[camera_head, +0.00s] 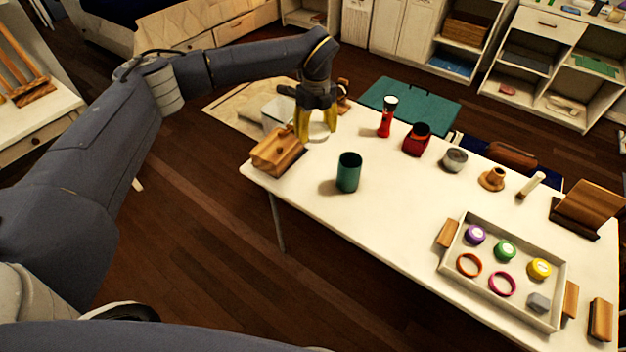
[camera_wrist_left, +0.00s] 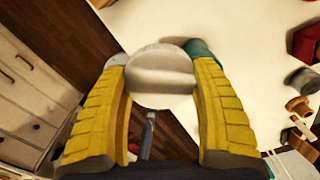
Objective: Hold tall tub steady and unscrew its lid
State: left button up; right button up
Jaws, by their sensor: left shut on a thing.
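The tall teal tub (camera_head: 348,174) stands upright on the white table in the head view, and its top looks open and dark. My left gripper (camera_head: 317,135), with yellow fingers, is above the table's far left part, behind and left of the tub and apart from it. In the left wrist view the fingers (camera_wrist_left: 162,80) are shut on a pale grey round disc that looks like a lid (camera_wrist_left: 160,68). Part of the teal tub (camera_wrist_left: 205,50) shows behind the disc, which hides the rest. My right gripper is in neither view.
A wooden block (camera_head: 277,152) sits at the table's left edge. A red flashlight (camera_head: 387,117), a red container (camera_head: 416,140) and a grey jar (camera_head: 455,160) stand along the far side. A tray (camera_head: 447,262) with caps and rings lies at right. The table's near middle is clear.

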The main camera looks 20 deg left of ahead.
aim_at(309, 180)
pick_arm(q)
jog(key=shift+a+f, duration=0.2)
jog(key=shift+a, duration=0.3)
jog(key=shift+a+f, duration=0.2)
jog(key=shift+a, duration=0.3)
jog(key=shift+f, duration=0.3)
notch_tip(309, 180, down, 19)
jog(key=shift+f, duration=0.2)
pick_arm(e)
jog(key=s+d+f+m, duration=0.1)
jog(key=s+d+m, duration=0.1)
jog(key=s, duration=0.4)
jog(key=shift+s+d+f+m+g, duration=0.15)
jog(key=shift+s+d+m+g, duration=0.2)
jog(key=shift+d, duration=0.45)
pick_arm(q)
jog(key=shift+f, duration=0.15)
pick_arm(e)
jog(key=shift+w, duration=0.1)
pick_arm(q)
jog(key=o, duration=1.3)
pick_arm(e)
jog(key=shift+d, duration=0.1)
